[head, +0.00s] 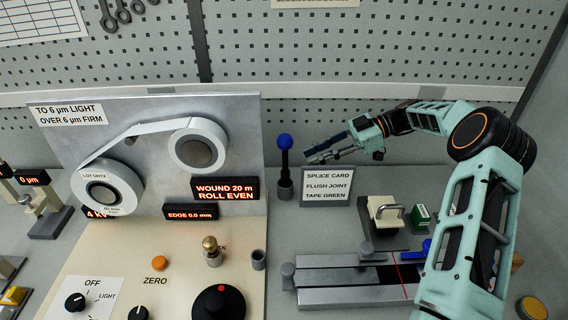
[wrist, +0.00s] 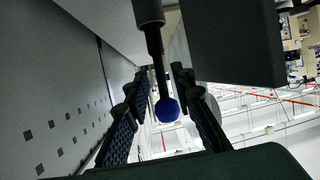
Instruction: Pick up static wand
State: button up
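In the head view a gap shows between the fingertips and the stick. In the wrist view the blue ball (wrist: 167,110) appears between my two spread fingers (wrist: 155,88), with the stick running up to its holder. The gripper is open and holds nothing.
The splice card sign (head: 327,186) stands just below my gripper, right of the holder. The winding panel (head: 240,130) with its rolls is to the left. A pegboard (head: 300,60) is behind. A metal splicing rail (head: 340,298) lies in front.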

aim_at(285, 165)
jog(key=x, duration=0.2)
jog(key=p+x, duration=0.1)
jog(key=x, duration=0.2)
jog(key=r+x, duration=0.1)
jog(key=x, duration=0.2)
jog(key=shift+a+f+p, duration=0.15)
jog(key=shift+a+p, duration=0.25)
jog(key=shift+a+f, duration=0.15)
jog(key=shift+a, duration=0.05)
jog(key=shift+c, duration=0.7)
grip_shut()
